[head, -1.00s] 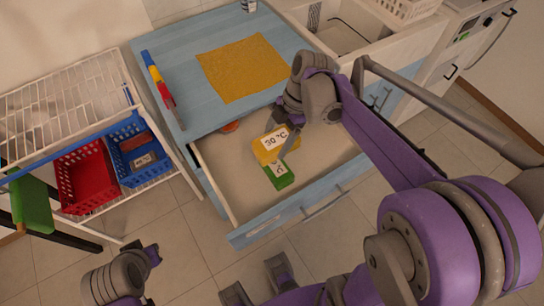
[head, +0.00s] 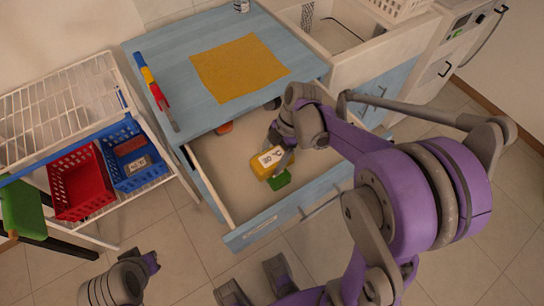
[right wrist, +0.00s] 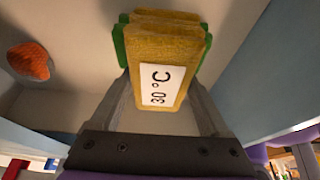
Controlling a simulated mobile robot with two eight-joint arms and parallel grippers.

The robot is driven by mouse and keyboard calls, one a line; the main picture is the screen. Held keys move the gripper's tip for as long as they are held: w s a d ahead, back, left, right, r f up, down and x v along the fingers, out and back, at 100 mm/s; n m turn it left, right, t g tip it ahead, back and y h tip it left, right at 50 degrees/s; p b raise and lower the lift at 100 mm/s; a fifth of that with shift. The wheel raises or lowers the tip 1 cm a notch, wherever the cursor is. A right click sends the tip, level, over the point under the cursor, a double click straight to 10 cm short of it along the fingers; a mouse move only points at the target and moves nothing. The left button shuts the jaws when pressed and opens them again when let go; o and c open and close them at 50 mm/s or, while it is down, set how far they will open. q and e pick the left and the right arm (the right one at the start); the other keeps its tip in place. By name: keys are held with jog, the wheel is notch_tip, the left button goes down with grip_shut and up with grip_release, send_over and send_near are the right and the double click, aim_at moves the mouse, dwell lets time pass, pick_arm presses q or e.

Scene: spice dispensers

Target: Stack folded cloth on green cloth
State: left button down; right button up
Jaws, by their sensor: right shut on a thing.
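The folded yellow cloth (head: 262,170) has a white "30 °C" label. It is inside the open drawer, and my right gripper (head: 277,152) is shut on it. In the right wrist view the yellow cloth (right wrist: 165,45) lies between the two fingers, label towards the camera. The green cloth (head: 281,180) is in the drawer, mostly hidden by the yellow one. Its edges show on both sides behind the yellow cloth in the wrist view (right wrist: 119,42). I cannot tell whether the cloths touch. My left arm's end (head: 148,262) is at the bottom left; its finger opening is unclear.
The drawer (head: 262,226) is pulled out under the blue counter (head: 160,55), where a flat yellow cloth (head: 238,68) lies. An orange item (head: 223,128) is at the drawer's back. Red (head: 80,185) and blue (head: 133,155) baskets stand on the rack at left.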

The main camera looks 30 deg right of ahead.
jog(key=o, duration=1.3)
jog(key=shift+d+r, duration=0.1)
jog(key=shift+r, duration=0.3)
jog(key=p+v, duration=0.2)
jog(key=v, duration=0.9)
jog(key=s+a+f+m+t+h, duration=0.2)
jog(key=s+m, duration=0.3)
jog(key=m, duration=0.4)
jog(key=s+a+f+m+t+h, duration=0.2)
jog(key=s+a+m, duration=0.3)
jog(key=m, duration=0.5)
jog(key=shift+s+a+f+t, duration=0.25)
jog(key=shift+s+f+t, duration=0.45)
jog(key=shift+s, duration=0.05)
